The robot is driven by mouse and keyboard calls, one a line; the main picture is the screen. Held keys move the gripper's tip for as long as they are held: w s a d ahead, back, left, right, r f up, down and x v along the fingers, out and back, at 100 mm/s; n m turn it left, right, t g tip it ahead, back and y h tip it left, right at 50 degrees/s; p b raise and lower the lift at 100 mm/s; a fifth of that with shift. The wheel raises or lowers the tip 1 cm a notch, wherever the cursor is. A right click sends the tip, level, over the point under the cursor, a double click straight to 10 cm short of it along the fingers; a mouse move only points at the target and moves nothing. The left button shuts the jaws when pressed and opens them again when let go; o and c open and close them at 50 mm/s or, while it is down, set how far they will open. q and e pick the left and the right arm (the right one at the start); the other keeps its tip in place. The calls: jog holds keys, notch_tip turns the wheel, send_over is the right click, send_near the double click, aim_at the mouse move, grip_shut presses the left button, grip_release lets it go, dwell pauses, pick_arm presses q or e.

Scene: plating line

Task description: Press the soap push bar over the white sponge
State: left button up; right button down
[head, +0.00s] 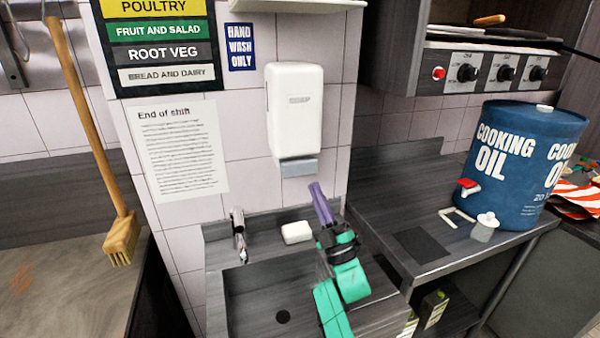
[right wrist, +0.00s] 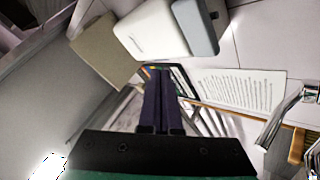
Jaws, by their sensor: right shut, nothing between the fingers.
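The white soap dispenser (head: 294,105) hangs on the tiled wall, with its grey push bar (head: 299,168) at the bottom. The white sponge (head: 296,232) lies on the sink ledge below it. My right gripper (head: 315,187) is shut and empty, its purple fingers pointing up. In the head view its tips are just below and right of the push bar; I see no clear contact. In the right wrist view, the dispenser (right wrist: 148,32) and the push bar (right wrist: 195,27) are beyond and above the fingertips (right wrist: 160,72). My left gripper is not in view.
A tap (head: 238,228) stands left of the sponge above the sink basin (head: 250,300). A shelf (head: 290,4) is above the dispenser.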

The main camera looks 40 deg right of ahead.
aim_at(300, 162)
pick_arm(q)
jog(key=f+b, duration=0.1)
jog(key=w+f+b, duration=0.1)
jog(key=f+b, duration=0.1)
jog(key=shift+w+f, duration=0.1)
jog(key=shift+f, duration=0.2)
pick_arm(e)
jog(key=w+d, duration=0.2)
jog(key=w, duration=0.4)
jog(key=shift+h, duration=0.3)
jog(key=shift+d, duration=0.1)
dwell(0.9)
pick_arm(q)
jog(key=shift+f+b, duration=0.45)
jog(key=shift+b, duration=0.15)
pick_arm(e)
jog(key=shift+w+d, duration=0.15)
jog(key=shift+w, duration=0.3)
